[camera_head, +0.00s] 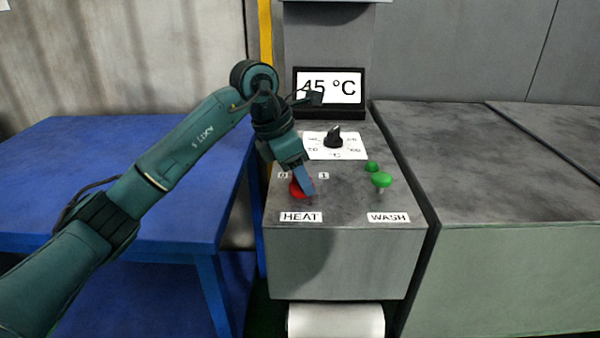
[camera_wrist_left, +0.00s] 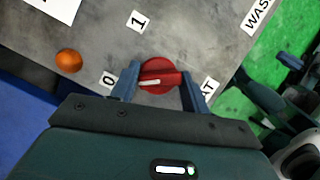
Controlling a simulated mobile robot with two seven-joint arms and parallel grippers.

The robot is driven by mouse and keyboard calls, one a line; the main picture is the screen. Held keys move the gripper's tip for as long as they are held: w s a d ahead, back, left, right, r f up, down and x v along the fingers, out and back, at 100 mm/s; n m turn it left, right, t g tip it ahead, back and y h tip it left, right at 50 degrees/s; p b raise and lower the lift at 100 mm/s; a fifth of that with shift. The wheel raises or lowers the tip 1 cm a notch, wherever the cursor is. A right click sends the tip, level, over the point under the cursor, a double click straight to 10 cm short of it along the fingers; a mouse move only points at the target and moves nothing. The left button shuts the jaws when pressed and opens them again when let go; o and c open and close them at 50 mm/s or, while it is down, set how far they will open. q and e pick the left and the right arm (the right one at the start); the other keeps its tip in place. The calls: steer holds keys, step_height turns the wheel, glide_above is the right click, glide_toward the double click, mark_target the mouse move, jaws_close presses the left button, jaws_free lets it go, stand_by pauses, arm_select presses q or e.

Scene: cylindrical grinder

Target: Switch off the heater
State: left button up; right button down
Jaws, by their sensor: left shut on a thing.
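The red HEAT knob (camera_head: 297,188) is on the sloped grey panel, partly hidden by my left gripper (camera_head: 305,186) in the head view. In the wrist view the red knob (camera_wrist_left: 162,73) sits between the two blue fingers of my left gripper (camera_wrist_left: 160,82), which is shut on it. The white mark on the knob points left in that view, toward the side of the 0 label (camera_wrist_left: 108,79). The 1 label (camera_wrist_left: 139,20) is above the knob there. The HEAT label (camera_head: 300,217) is below the knob in the head view. My right gripper is not in view.
A green WASH knob (camera_head: 382,180) stands to the right. A black dial (camera_head: 334,138) and a display (camera_head: 330,87) reading 45 °C are behind. A round orange thing (camera_wrist_left: 69,60) is near the 0 label. A blue table (camera_head: 120,145) stands left.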

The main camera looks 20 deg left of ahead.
arm_select(q)
steer(key=n+t+y, duration=0.1)
steer(key=n, duration=0.2)
steer(key=shift+n, duration=0.3)
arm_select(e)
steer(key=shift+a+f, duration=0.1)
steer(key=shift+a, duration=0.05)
arm_select(q)
steer(key=o, duration=0.9)
steer(key=shift+o, duration=0.2)
steer(key=p+v, duration=0.1)
steer(key=v, duration=1.2)
steer(key=shift+r, duration=0.15)
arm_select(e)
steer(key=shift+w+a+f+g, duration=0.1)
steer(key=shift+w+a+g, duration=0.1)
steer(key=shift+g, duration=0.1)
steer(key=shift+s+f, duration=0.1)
